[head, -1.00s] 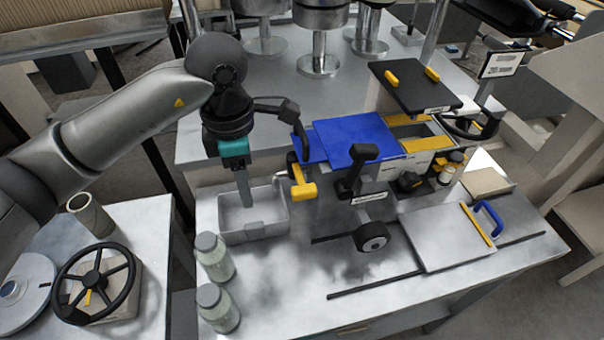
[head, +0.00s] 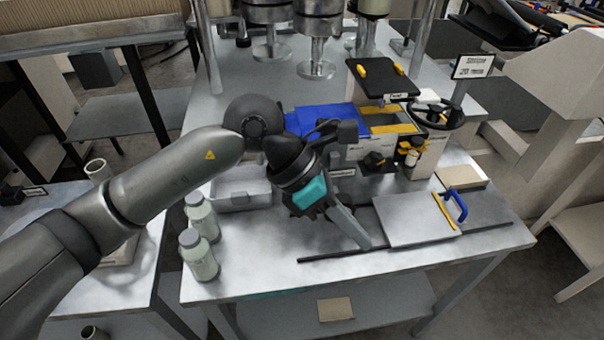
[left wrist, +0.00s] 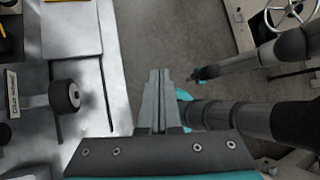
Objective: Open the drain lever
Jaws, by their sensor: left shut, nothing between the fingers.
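The yellow-handled lever by the grey drain basin (head: 237,200) is hidden behind my left arm in the head view now; a second earlier it showed just right of the basin. How far it is turned cannot be seen. My left gripper (head: 366,244) is shut and empty. Its tips point down over the front of the bench, right of the basin. In the left wrist view the shut fingers (left wrist: 159,73) hold nothing, and a black round knob (left wrist: 72,96) with a label is to their left, apart from them. A dark arm with a teal part shows at right; its fingers are unclear.
Two lidded bottles (head: 198,254) stand at the bench's front left. A flat grey plate with a blue handle (head: 457,205) lies at right. A blue panel (head: 315,118) and a black plate with yellow grips (head: 383,77) are behind my gripper.

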